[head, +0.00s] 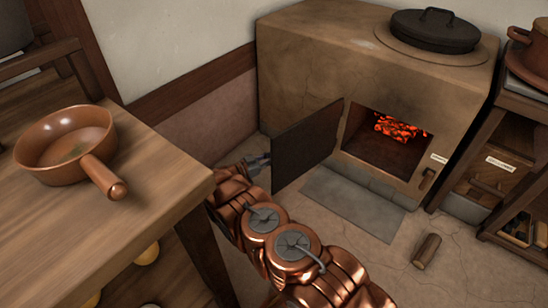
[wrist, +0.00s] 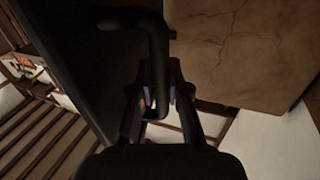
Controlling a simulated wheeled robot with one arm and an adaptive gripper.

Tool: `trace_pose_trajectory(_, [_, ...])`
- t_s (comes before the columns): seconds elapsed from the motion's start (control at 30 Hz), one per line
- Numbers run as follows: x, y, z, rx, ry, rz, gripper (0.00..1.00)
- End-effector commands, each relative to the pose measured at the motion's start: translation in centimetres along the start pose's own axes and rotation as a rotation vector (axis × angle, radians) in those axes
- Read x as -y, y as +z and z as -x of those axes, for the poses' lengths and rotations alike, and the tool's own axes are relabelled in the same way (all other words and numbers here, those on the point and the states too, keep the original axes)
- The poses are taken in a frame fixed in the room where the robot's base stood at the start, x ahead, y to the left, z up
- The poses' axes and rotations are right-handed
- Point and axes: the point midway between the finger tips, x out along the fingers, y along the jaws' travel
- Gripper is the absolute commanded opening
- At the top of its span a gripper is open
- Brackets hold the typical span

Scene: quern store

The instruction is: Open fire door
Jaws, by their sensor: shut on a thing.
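The fire door (head: 306,146) is a dark flat panel on the clay stove (head: 290,70). It stands swung well out from the stove's opening, and glowing embers (head: 398,128) show inside. My gripper (head: 262,163) is at the door's left edge, partly hidden behind the panel. In the wrist view my gripper (wrist: 160,92) is shut on the door's black bent handle (wrist: 150,28). The dark door panel (wrist: 92,70) fills the left of that view beside the handle.
A wooden table (head: 150,185) with a brown pan (head: 65,150) stands left of my arm. A grey slab (head: 352,201) lies before the stove. A small log (head: 427,250) lies on the floor at right. A shelf (head: 515,165) stands right of the stove. A black lid (head: 435,30) is on top.

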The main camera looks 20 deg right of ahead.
Motion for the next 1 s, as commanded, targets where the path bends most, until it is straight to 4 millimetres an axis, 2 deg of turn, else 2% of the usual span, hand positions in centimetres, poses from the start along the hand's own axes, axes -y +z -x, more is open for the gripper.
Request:
trace_pose_trajectory(0.03, [-0.22, 0.04, -0.52, -0.001, 0.013, 0.001, 0.00])
trace_pose_trajectory(0.5, [-0.23, -0.03, -0.57, -0.001, 0.019, 0.000, 0.00])
trace_pose_trajectory(0.53, [-0.23, -0.03, -0.57, -0.001, 0.019, 0.001, 0.18])
trace_pose_trajectory(0.73, [-0.10, -0.01, -0.23, -0.001, 0.013, 0.000, 0.39])
trace_pose_trajectory(0.77, [-0.08, -0.02, -0.20, -0.001, 0.012, 0.000, 0.41])
trace_pose_trajectory(1.0, [-0.03, -0.01, -0.09, -0.001, 0.010, 0.000, 0.41])
